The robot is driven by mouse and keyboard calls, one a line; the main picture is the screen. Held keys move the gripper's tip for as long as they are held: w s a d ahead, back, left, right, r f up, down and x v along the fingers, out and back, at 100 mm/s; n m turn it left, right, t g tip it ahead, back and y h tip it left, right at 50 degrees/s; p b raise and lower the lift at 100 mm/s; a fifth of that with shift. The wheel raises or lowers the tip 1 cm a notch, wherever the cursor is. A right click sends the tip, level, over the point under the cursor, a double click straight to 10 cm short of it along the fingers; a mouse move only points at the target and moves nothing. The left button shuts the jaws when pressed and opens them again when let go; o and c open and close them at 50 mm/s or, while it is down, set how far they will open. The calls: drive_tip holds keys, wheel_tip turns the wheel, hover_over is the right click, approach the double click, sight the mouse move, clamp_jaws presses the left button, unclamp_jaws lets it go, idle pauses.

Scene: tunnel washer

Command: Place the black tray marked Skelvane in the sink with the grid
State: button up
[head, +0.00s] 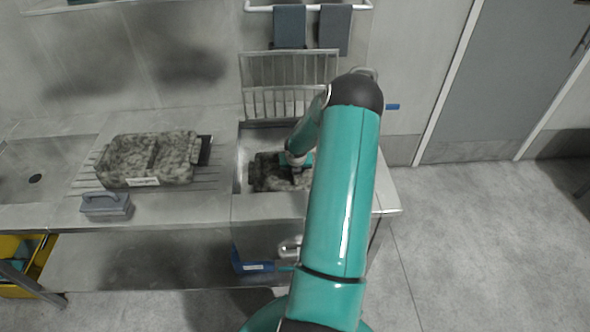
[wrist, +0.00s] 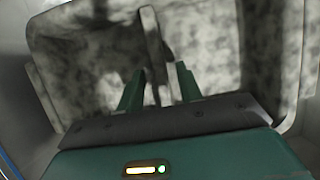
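A dark mottled tray (head: 268,172) lies in the right-hand sink (head: 243,150), partly hidden by my arm; no label shows on it. An upright metal grid (head: 290,85) stands behind that sink. My gripper (head: 298,160) reaches down into this tray. In the wrist view, my gripper (wrist: 158,88) has its fingers apart on either side of the tray's thin divider (wrist: 153,45), with gaps visible. A second mottled tray (head: 150,160), grey and black with a divider, sits on the ridged drainboard. Its white front label (head: 142,182) is too small to read.
A grey handled block (head: 106,205) stands at the counter front. Another sink (head: 40,165) with a drain is at the far left. A yellow bin (head: 25,262) and a blue item (head: 250,265) are below. Grey cloths (head: 290,27) hang above. The floor at right is clear.

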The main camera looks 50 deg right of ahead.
drive_tip(key=v, duration=1.2)
drive_tip(key=w+a+r+m+h, duration=0.1)
drive_tip(key=w+a+r+m, duration=0.1)
drive_tip(key=a+r+m, duration=1.45)
drive_tip(key=s+a+r+m+t+y, duration=0.1)
drive_tip(key=s+a+r+m, duration=0.2)
drive_tip(key=a, duration=0.6)
drive_tip(key=s+a+r+m+y, duration=0.2)
drive_tip(key=s+a+r+m, duration=0.1)
drive_tip(key=a, duration=0.7)
drive_tip(key=s+a+r+m+t+y, duration=0.1)
drive_tip(key=s+a+r+m, duration=0.2)
drive_tip(key=a, duration=0.6)
drive_tip(key=s+r, duration=0.2)
drive_tip(key=s, duration=0.1)
drive_tip(key=shift+s+a+r+m+t, duration=0.25)
drive_tip(key=shift+s+a+m+t, duration=0.05)
drive_tip(key=shift+s+m, duration=0.1)
